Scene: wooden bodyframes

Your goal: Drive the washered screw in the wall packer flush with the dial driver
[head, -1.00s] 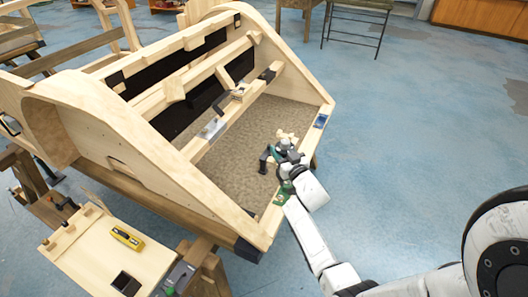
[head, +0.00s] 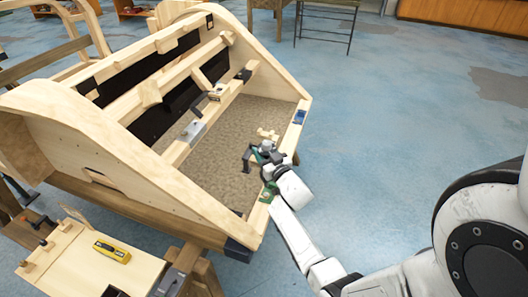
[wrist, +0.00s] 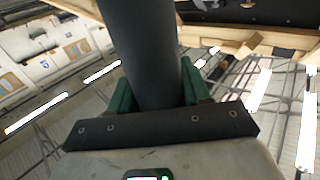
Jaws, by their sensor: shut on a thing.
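My gripper (head: 260,156) is over the near right part of the wooden bodyframe, above its brown floor. It is shut on a dark cylindrical tool, seen between green fingers in the wrist view (wrist: 140,55); it looks like the dial driver (head: 247,157). The driver's tip and dial cannot be made out. Small pale wooden pieces (head: 268,134) lie just beyond my gripper; I cannot tell whether one is the wall packer. The washered screw is too small or hidden.
The bodyframe's curved side (head: 130,165) and right rim (head: 283,150) bound the work area. A blue item (head: 299,117) lies on the rim. A grey block (head: 193,131) sits on a rail. A side tray (head: 75,262) holds a yellow tool (head: 112,251). Blue floor is free at right.

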